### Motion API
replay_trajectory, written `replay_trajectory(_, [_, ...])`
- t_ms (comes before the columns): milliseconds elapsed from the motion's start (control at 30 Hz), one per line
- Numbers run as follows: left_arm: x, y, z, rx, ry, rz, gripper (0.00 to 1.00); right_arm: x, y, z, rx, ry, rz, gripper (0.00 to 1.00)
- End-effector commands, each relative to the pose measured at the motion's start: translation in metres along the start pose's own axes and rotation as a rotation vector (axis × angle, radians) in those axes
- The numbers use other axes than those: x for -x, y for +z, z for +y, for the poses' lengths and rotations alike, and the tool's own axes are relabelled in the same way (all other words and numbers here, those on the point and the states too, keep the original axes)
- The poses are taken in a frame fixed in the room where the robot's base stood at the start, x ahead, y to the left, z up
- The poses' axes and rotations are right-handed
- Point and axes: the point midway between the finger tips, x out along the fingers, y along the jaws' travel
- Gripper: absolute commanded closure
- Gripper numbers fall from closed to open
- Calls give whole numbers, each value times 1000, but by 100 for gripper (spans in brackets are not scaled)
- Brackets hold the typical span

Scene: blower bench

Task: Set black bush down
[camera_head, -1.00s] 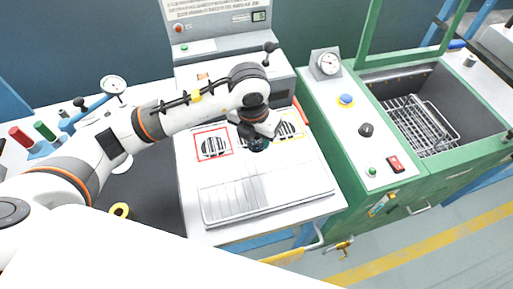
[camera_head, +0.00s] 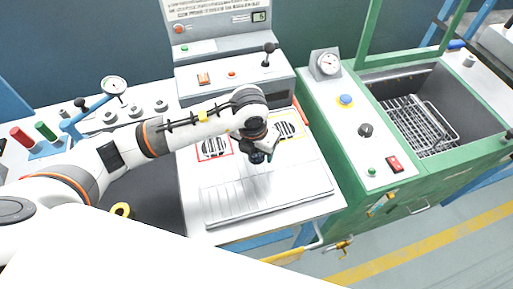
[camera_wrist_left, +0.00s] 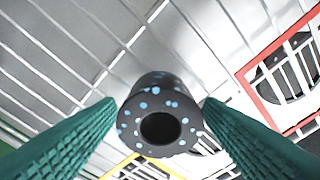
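The black bush (camera_wrist_left: 160,120) is a dark, blue-speckled ring with a round hole, centred between my left gripper's two green ribbed fingers in the left wrist view. Its sides meet the fingertips, so the left gripper (camera_head: 262,158) looks shut on it. In the head view this gripper points down over the grey slatted plate (camera_head: 235,208), near the plate's back edge; the bush itself is mostly hidden there. Whether the bush touches the surface below cannot be told. My right gripper is not in view.
Behind the plate are a red-framed grille (camera_head: 214,147) and a yellow-framed grille (camera_head: 289,128). A green machine with a wire basket (camera_head: 420,125) stands right. A control box (camera_head: 215,80) is at the back. The plate's front is clear.

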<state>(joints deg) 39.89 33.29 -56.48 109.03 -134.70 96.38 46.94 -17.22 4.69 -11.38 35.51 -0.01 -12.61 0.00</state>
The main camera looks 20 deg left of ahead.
Motion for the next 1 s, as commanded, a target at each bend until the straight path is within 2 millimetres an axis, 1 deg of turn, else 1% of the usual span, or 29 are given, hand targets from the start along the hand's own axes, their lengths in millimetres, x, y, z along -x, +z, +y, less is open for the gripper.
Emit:
replay_trajectory(233, [1, 0, 0, 0, 0, 0, 38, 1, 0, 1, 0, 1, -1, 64])
replay_trajectory(333, [5, -1, 0, 0, 0, 0, 38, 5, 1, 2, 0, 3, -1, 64])
replay_trajectory(367, [7, -1, 0, 0, 0, 2, 38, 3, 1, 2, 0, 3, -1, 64])
replay_trajectory(467, [21, -2, 0, -1, 1, 4, 38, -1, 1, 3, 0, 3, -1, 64])
replay_trajectory(700, [73, -1, 0, -2, 0, 6, 38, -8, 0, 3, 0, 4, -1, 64])
replay_trajectory(800, [93, -2, 0, 0, 0, 5, 38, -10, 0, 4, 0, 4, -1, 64])
replay_trajectory(900, [108, -1, 0, 0, 0, 3, 38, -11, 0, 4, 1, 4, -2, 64])
replay_trajectory(1000, [118, -1, 0, 0, 0, 2, 38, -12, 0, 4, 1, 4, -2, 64])
